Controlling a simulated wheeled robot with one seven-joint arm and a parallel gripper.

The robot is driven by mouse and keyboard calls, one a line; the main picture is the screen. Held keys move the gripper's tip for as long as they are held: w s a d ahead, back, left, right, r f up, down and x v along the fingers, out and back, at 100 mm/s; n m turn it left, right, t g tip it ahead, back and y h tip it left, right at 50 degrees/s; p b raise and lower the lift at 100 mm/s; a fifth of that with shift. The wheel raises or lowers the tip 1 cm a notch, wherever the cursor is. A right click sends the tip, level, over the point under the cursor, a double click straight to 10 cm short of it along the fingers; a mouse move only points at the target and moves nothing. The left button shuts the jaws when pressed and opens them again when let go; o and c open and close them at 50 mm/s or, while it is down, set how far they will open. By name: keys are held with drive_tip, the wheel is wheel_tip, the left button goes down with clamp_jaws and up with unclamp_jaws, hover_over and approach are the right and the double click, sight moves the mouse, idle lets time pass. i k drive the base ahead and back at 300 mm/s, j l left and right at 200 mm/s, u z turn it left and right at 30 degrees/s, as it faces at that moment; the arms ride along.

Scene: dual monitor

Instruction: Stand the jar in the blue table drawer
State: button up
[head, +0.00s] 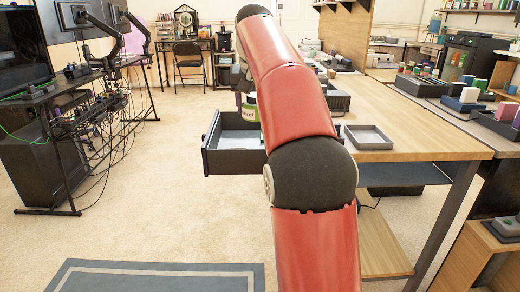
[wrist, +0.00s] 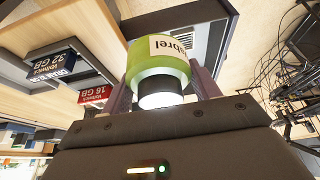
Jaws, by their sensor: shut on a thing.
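The jar (head: 249,108) is green with a white label and shows just left of my red arm, above the open drawer. In the wrist view the jar (wrist: 158,58) is held between the two fingers of my gripper (wrist: 163,88), which is shut on it. In the head view my gripper is mostly hidden behind my arm. The jar looks upright there. The dark blue-grey drawer (head: 236,163) is pulled out from the wooden table, with a light floor inside; its right part is hidden by my arm. Whether the jar touches the drawer floor, I cannot tell.
A shallow grey tray (head: 369,137) lies on the wooden table (head: 420,135) right of the drawer. Blue (wrist: 55,62) and red (wrist: 95,94) memory boxes show in the wrist view. A cable-hung monitor desk (head: 60,95) stands left. Carpet between is clear.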

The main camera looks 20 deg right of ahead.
sight(240, 139)
drive_tip(key=i+l, duration=0.15)
drive_tip(key=i, duration=0.35)
drive_tip(key=i+l, duration=0.15)
drive_tip(key=i, duration=0.35)
